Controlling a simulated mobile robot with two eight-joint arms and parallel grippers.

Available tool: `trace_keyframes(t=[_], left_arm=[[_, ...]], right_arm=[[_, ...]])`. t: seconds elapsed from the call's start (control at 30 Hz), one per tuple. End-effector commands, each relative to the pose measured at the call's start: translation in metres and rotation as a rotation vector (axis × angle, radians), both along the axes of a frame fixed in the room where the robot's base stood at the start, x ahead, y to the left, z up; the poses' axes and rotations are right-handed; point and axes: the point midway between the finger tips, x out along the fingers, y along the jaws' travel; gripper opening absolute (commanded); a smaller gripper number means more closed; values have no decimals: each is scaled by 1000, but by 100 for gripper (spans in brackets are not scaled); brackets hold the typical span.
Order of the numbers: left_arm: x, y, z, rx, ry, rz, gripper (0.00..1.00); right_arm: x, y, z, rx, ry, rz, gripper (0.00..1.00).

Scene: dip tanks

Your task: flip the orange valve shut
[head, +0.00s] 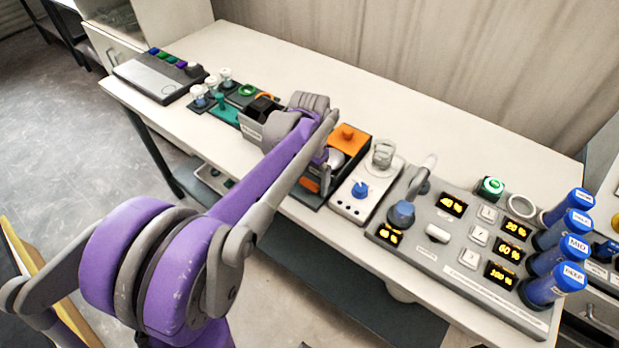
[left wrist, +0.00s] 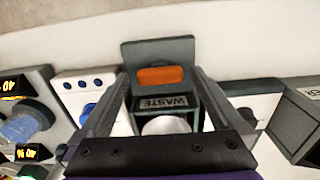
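A flat orange piece (head: 311,184) lies on a dark plate at the front of a unit among the table's devices. It also shows in the left wrist view (left wrist: 160,76), beside an upside-down WASTE label (left wrist: 165,103). Behind it in the head view stands an orange block (head: 347,138) with a small knob on top. I cannot tell for certain which orange part is the valve. My left gripper (head: 320,174) is over the WASTE unit. In the left wrist view its two fingers (left wrist: 160,100) are spread, with nothing held between them. My right gripper is not in view.
Beyond are a grey panel (head: 455,237) with lit displays and several blue cylinders (head: 553,285). A black bin (head: 263,108) stands left. The table's back strip (head: 420,120) is clear.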

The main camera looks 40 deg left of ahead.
Motion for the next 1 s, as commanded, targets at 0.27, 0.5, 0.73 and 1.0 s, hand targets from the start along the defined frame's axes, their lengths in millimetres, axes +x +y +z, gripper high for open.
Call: trace_keyframes(t=[0.27, 0.5, 0.73, 1.0], left_arm=[[0, 0, 11, 0, 0, 1, 100], [0, 0, 58, 0, 0, 0, 100], [0, 0, 96, 0, 0, 0, 100], [0, 0, 108, 0, 0, 0, 100]], right_arm=[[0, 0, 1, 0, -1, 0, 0], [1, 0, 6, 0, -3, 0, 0], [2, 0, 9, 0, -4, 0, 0], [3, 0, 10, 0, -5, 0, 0]])
